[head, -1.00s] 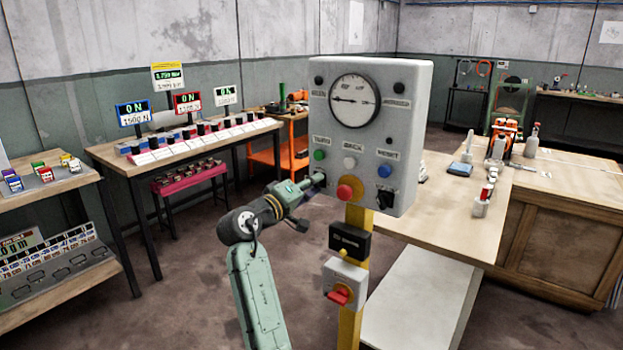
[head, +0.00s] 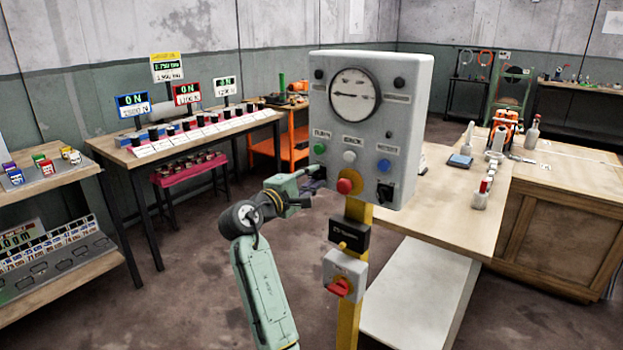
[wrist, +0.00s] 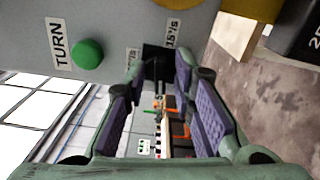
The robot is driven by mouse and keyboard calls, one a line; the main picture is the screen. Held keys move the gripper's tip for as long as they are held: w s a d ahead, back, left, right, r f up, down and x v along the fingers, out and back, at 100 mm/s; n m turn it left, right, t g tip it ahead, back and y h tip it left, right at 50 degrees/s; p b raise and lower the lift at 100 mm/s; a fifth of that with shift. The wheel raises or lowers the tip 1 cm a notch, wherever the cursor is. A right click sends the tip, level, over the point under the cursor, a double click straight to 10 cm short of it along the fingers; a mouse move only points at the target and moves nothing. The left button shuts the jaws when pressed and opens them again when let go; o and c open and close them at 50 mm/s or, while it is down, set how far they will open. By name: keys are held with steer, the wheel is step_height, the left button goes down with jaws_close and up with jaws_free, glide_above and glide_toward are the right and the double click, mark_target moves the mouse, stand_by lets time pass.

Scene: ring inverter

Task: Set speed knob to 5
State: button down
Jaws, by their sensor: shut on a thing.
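The grey control box (head: 410,125) stands on a yellow post. A black knob (wrist: 157,54) sits low on its left side, with "15°/s" style labels on both sides in the wrist view. My gripper (head: 311,178) reaches it from the left in the head view. In the wrist view my gripper (wrist: 160,72) has its purple-padded fingers closed around the knob. The knob's pointer and the number 5 cannot be made out. The green button (head: 319,149) labelled TURN is just above the knob and also shows in the wrist view (wrist: 88,54).
The box also carries a round gauge (head: 353,95), a white button (head: 349,157), a blue button (head: 383,165), a red button (head: 345,186) and another black knob (head: 385,191). A red switch (head: 340,287) is on the post below. A wooden workbench (head: 440,220) stands right.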

steer(key=shift+f, duration=0.1)
stand_by(0.4)
steer(key=c, duration=1.7)
jaws_free()
steer(key=shift+s, duration=0.1)
steer(key=v, duration=1.2)
